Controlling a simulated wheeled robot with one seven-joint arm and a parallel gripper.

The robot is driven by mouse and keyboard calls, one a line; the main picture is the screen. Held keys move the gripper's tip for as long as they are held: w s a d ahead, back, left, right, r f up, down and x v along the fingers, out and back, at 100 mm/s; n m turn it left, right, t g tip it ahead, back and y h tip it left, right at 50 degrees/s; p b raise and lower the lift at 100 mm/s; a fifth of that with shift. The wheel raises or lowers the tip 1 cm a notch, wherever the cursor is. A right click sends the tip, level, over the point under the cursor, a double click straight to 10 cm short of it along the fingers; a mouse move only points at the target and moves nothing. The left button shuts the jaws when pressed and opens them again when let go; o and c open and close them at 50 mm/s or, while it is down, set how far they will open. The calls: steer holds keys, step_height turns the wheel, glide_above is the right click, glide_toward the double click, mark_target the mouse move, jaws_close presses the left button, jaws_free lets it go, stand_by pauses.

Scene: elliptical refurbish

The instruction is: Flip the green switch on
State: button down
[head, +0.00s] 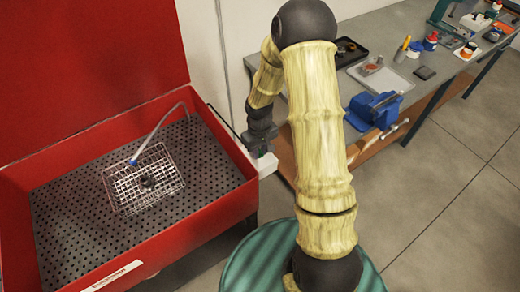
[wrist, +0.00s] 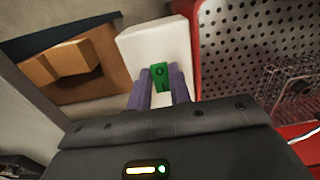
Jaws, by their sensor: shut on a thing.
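The green switch (wrist: 159,76) sits on a white box (wrist: 140,47) on the side of the red parts washer. It carries a round mark on its face. My gripper (wrist: 160,88) has its two purple fingers closed on either side of the switch, touching or nearly touching it. In the head view my gripper (head: 259,146) is at the white box (head: 266,164) on the washer's right edge. The switch itself is hidden there. I cannot tell which way the switch is set.
The red washer (head: 222,207) has a perforated tray holding a wire basket (head: 122,190), with a hose above it. A workbench (head: 440,75) with a blue vise (head: 376,108) stands at the right. Open floor lies at the lower right.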

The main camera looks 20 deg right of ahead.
steer(key=shift+w+a+r+g+p, duration=0.1)
steer(key=shift+w+r+g+p, duration=0.1)
steer(key=shift+g+p, duration=0.4)
steer(key=shift+w+f+g+h+p, duration=0.1)
steer(key=shift+w+g+h+p, duration=0.1)
steer(key=shift+g+h+p, duration=0.5)
steer(key=c, duration=1.3)
jaws_free()
steer(key=b+v, duration=0.1)
steer(key=v, duration=1)
steer(key=b+v, duration=0.1)
steer(key=v, duration=0.5)
steer(key=shift+w+b, duration=0.35)
steer(key=shift+s, duration=0.1)
